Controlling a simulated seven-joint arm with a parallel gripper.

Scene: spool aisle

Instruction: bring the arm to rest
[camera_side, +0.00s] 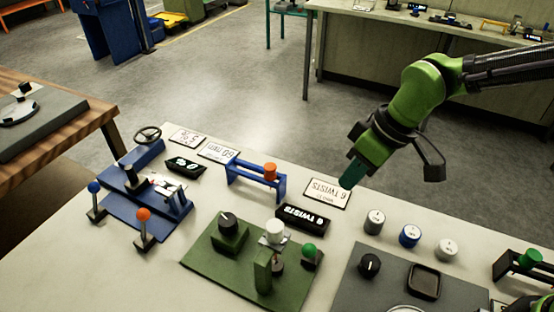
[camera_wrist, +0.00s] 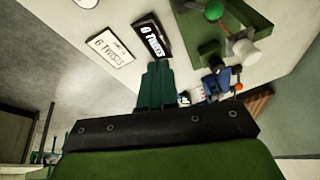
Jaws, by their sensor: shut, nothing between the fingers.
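My gripper (camera_side: 354,170) is at the end of the green arm, in the air above the back edge of the bench, near a white card reading "6 TWISTS" (camera_side: 327,192). In the wrist view my gripper (camera_wrist: 157,68) shows its teal fingers side by side, shut with nothing between them. The white card also shows in the wrist view (camera_wrist: 109,48), left of the fingers.
A green fixture (camera_side: 226,270) with knobs stands mid-bench and a blue fixture (camera_side: 128,210) at left. Several round knobs, one blue (camera_side: 410,235), stand to the right. A wooden table (camera_side: 62,90) is at far left. Open floor (camera_side: 220,90) lies behind the bench.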

